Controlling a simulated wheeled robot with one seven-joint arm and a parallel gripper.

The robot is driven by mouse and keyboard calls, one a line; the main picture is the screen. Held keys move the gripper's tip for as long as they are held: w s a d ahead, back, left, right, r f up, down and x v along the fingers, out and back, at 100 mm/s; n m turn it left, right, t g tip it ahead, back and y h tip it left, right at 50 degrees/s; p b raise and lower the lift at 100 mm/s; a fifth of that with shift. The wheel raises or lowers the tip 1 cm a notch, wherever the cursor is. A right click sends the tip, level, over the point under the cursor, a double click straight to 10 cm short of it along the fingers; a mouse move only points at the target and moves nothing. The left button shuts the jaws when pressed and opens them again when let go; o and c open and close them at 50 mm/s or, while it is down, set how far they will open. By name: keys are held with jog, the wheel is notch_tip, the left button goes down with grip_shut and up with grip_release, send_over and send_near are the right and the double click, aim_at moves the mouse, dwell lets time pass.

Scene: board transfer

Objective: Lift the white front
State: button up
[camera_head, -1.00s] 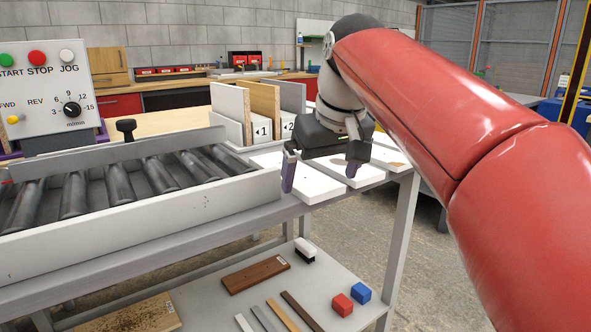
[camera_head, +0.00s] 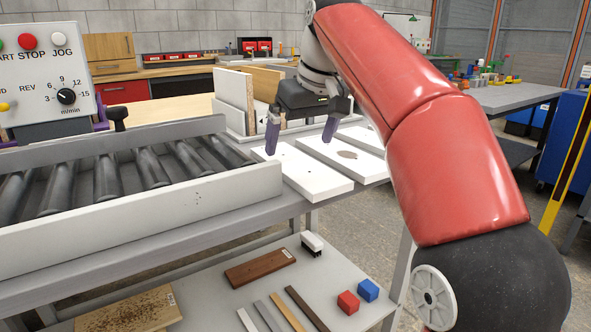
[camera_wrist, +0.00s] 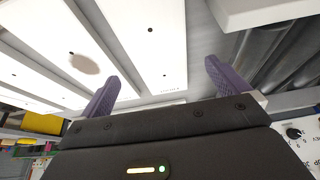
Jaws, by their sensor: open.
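Several flat white fronts lie side by side on the table beyond the conveyor's end. The nearest white front (camera_head: 306,178) has small dark holes; it also shows in the wrist view (camera_wrist: 152,45). The one beside it (camera_head: 335,146) has a brown round patch, and shows in the wrist view too (camera_wrist: 60,58). My gripper (camera_head: 300,133) is open and empty, with purple fingers pointing down above the fronts. In the wrist view the fingers (camera_wrist: 162,73) stand either side of the nearest front. I cannot tell their exact height above it.
A roller conveyor (camera_head: 130,205) with a white side rail lies left of the fronts. A control panel (camera_head: 45,70) stands behind it. Upright boards in a rack (camera_head: 235,100) stand just behind the gripper. A lower shelf (camera_head: 220,300) holds blocks, strips and a brush.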

aim_at(296, 163)
jog(key=b+x, duration=0.1)
jog(key=x, duration=0.4)
jog(key=shift+s+d+b, duration=0.15)
jog(key=shift+b, duration=0.2)
jog(key=c, duration=1.1)
jog(key=shift+c, duration=0.2)
jog(key=shift+r, duration=0.1)
